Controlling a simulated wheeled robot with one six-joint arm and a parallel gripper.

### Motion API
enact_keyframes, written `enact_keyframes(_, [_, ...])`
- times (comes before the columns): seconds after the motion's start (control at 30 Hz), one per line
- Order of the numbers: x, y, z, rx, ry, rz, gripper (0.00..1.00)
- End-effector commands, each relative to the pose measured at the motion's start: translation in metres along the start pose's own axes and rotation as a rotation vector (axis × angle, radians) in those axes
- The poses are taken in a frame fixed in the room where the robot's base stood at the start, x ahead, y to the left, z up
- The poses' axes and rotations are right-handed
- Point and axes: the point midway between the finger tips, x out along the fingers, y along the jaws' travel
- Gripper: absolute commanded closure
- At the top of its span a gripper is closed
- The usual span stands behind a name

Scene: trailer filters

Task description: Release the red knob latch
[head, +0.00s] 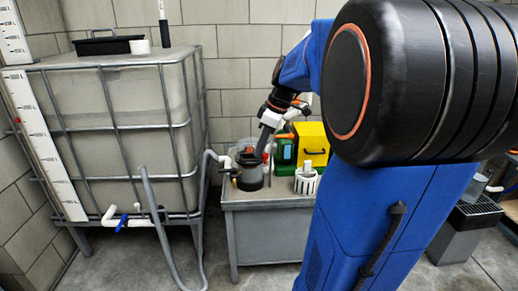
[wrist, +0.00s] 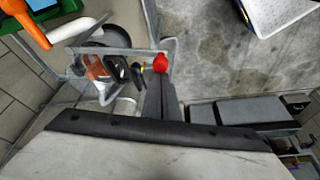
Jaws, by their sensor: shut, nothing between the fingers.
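The red knob (wrist: 160,63) shows in the wrist view just beyond my fingertips. Whether they touch it I cannot tell. In the head view a small red spot (head: 265,157) shows at the dark filter housing (head: 249,178) on the bench, beside my fingers. My gripper (head: 264,148) points down at the housing's right side. In the wrist view my gripper (wrist: 159,80) has its dark fingers together, with nothing held between them. The latch parts under and behind the fingers are hidden.
A grey bench (head: 255,225) carries a white slotted basket (head: 306,182), a green container (head: 285,150) and a yellow box (head: 313,140) right of the housing. A caged tank (head: 125,125) stands at left. A grey hose (head: 160,230) hangs between tank and bench.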

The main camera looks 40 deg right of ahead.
Motion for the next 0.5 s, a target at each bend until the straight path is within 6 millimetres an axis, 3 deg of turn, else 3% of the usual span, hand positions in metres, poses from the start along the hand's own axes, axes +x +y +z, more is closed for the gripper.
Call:
enact_keyframes(0.23, [0.002, 0.001, 0.002, 0.002, -0.011, -0.001, 1.0])
enact_keyframes(0.5, [0.011, 0.005, -0.025, 0.0, -0.006, -0.001, 1.0])
